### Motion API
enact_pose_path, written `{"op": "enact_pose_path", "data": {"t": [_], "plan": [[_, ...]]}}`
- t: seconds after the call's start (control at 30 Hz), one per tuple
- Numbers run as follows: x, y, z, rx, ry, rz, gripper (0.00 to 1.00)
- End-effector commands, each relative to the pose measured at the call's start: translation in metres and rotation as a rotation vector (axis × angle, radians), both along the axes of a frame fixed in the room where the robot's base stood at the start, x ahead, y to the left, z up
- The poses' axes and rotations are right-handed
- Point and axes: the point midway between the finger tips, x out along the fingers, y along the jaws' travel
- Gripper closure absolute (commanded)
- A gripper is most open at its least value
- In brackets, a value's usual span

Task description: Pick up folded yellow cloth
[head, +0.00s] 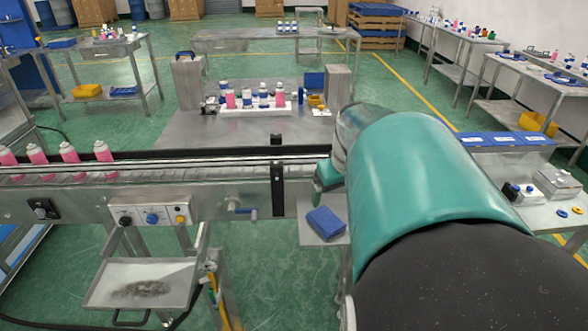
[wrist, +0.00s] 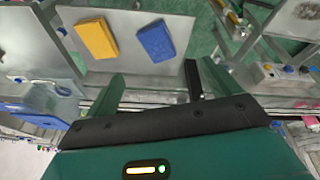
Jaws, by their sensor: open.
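The folded yellow cloth (wrist: 96,39) lies flat on a grey metal shelf (wrist: 125,68) in the wrist view, up and left of my gripper (wrist: 153,72). A folded blue cloth (wrist: 156,41) lies beside it to the right, with a narrow gap between them. My gripper is open, with its two fingers spread and nothing between them. The fingers are apart from both cloths, and the blue cloth lies straighter ahead of them than the yellow one. In the head view the blue cloth (head: 327,222) shows on the shelf, while my arm hides the yellow cloth.
A conveyor (head: 150,172) carrying pink bottles (head: 70,153) runs along the left in the head view. A grey tray (head: 140,283) hangs below its control knobs. A side table (head: 560,200) with boxes stands to the right. Green floor is open below the shelf.

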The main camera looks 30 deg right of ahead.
Motion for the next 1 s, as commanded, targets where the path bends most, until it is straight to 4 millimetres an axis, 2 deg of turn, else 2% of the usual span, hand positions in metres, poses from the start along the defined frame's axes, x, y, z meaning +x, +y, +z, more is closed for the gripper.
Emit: {"op": "enact_pose_path", "data": {"t": [0.03,0.2,0.33,0.43,0.57,0.83,1.0], "plan": [[-0.004,-0.026,-0.006,0.014,0.006,-0.027,0.11],[-0.022,-0.097,-0.022,0.049,0.005,-0.073,0.11],[-0.036,-0.131,-0.03,0.064,-0.005,-0.093,0.11],[-0.041,-0.144,-0.034,0.071,-0.011,-0.099,0.11],[-0.04,-0.149,-0.046,0.075,-0.01,-0.1,0.11],[-0.025,-0.154,-0.095,0.074,-0.01,-0.099,0.11],[-0.019,-0.157,-0.114,0.073,-0.011,-0.1,0.11]]}}
